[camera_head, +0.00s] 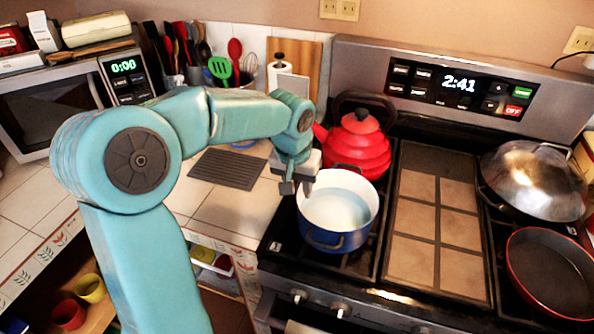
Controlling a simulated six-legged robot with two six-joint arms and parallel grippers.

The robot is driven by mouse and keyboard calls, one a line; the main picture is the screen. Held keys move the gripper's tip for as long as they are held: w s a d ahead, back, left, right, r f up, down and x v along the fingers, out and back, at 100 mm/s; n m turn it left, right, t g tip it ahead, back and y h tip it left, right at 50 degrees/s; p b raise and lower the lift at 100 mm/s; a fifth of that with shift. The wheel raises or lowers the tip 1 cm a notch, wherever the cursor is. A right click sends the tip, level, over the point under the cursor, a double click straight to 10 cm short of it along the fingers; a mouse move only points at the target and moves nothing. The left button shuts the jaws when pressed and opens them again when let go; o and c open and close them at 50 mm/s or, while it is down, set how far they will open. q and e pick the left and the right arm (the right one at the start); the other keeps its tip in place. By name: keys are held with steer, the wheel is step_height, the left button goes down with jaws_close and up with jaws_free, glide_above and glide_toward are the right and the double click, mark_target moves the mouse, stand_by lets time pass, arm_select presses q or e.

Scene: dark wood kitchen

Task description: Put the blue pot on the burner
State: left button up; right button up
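The blue pot (335,240), with a white inside, stands upright on the front left part of the stove, over the black burner grate (377,250). One blue loop handle shows at its front. My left gripper (298,187) points down at the pot's left back rim. Its two dark fingertips are apart, with a gap between them and nothing seen held. Whether a finger touches the rim is unclear. The burner under the pot is hidden. My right gripper is out of view.
A red kettle (357,150) stands close behind the pot. A tiled griddle panel (437,215) lies to its right, then a domed-lid pan (533,178) and a red pan (550,275). Counter with a dark mat (228,169) lies left.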

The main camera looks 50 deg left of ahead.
arm_select(q)
step_height(320, 180, up, 7)
steer(key=s, duration=0.1)
steer(key=shift+d+f, duration=0.15)
stand_by(0.4)
